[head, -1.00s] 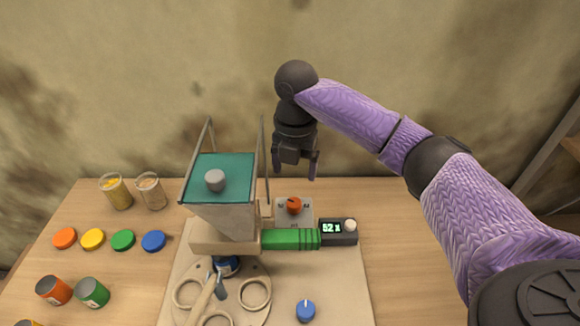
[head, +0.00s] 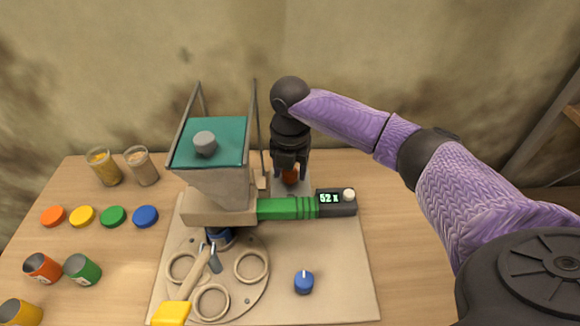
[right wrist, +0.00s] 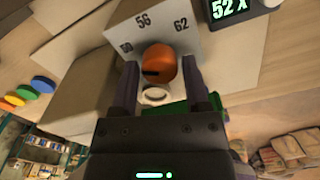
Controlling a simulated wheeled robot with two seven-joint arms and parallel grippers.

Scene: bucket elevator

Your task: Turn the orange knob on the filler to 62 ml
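The orange knob (right wrist: 158,62) sits on a pale dial plate (right wrist: 190,45) printed 56 and 62, with a third number at the left that looks like 50. A dark mark shows on the knob's left side. My right gripper (head: 290,178) points down over the knob behind the green tube. In the right wrist view its two fingers (right wrist: 160,72) stand either side of the knob, open, with small gaps. The filler (head: 222,190) has a teal-topped hopper. Its small display (head: 330,198) reads 52 and a character I cannot make out clearly. My left gripper is out of view.
The filler's hopper and upright rods stand close left of my right gripper. A green tube (head: 285,208) and a blue knob (head: 304,282) are in front. Jars (head: 104,167), coloured discs (head: 113,217) and cans (head: 82,269) stand at left. The table's right is clear.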

